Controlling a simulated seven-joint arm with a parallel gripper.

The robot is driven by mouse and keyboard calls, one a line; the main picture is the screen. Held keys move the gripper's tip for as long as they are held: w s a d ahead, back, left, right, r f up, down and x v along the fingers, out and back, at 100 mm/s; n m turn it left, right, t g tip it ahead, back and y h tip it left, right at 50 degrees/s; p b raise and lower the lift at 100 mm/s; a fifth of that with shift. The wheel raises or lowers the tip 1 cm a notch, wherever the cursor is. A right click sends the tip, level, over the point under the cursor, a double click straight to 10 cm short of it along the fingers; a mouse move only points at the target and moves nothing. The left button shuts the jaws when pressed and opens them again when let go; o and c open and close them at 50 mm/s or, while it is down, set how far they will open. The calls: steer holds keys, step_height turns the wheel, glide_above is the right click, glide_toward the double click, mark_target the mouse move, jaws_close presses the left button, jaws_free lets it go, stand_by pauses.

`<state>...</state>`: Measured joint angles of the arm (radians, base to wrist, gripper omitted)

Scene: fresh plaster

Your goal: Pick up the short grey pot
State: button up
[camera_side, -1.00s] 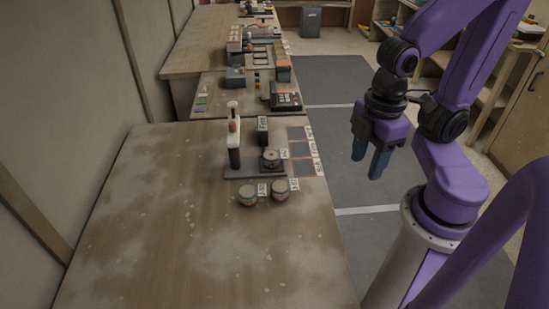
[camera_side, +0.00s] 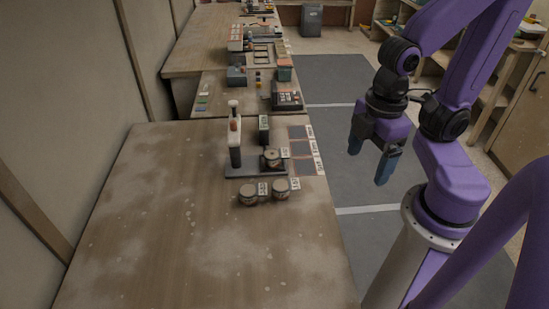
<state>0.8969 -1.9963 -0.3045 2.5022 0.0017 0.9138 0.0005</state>
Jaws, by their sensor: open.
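Two short round pots stand side by side on the near part of the wooden table, a left pot (camera_side: 248,198) and a right pot (camera_side: 281,193), both with greyish-beige lids. A third short, darker pot (camera_side: 272,161) sits on the dark base plate (camera_side: 245,172) just behind them. They look much alike at this size, so I cannot tell for sure which one is the grey pot. My gripper (camera_side: 369,164) hangs with blue fingers spread open and empty, over the floor to the right of the table, well apart from all the pots.
A tall white-and-dark device (camera_side: 234,138) rises from the base plate's left side, with a dark green box (camera_side: 264,129) behind the third pot. Small white labels lie beside the pots. Dark square panels (camera_side: 301,148) line the table's right edge. The table's front is clear (camera_side: 200,255).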

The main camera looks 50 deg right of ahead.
steer(key=m, duration=3.3)
glide_above(272, 153)
step_height(272, 153, down, 5)
step_height(272, 153, down, 17)
steer(key=shift+f, duration=0.1)
steer(key=c, duration=1.1)
